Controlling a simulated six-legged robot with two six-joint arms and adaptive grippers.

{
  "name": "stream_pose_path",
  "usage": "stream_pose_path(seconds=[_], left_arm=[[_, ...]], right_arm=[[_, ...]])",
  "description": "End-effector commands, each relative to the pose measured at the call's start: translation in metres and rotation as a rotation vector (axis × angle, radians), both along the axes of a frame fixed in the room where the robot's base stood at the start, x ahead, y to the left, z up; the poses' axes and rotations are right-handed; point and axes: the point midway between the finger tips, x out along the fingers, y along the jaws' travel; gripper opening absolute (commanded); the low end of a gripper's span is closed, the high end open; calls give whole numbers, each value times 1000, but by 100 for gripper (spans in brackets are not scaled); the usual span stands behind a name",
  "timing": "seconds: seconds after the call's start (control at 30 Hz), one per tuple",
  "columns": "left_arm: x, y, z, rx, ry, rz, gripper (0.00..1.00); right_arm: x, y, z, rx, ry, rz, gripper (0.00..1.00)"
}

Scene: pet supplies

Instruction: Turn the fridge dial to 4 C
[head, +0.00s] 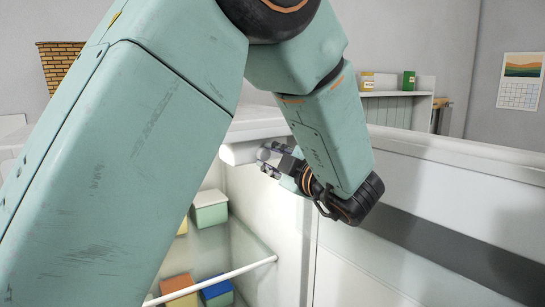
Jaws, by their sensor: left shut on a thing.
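The white fridge (273,213) stands open below me, with a white housing (238,153) along its upper inside edge. A small grey round dial (263,154) sits on this housing. My left gripper (268,160) reaches it from the right and is shut on the dial, its dark fingers at the dial's edge. Any marks or numbers on the dial are too small to read, so its setting cannot be told. My left arm hides the left part of the housing and the fridge. My right gripper is not in view.
Inside the fridge are a pale green box with a white lid (210,209), an orange-topped box (178,284) and a blue box (216,291). A white rail (245,270) crosses the shelf front.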

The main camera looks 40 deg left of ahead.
Motion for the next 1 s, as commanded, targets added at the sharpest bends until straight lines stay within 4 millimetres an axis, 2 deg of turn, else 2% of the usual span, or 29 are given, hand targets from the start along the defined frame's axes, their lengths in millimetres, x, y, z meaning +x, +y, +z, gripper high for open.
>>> stream_pose_path(seconds=[0.17,0.2,0.43,1.0], left_arm=[[1,0,4,7,-9,-1,0],[1,0,5,7,-9,-1,29],[1,0,3,5,-7,-1,48],[0,0,1,2,-4,-1,49]], right_arm=[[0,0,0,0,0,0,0],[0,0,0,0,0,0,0],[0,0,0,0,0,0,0],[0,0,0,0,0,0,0]])
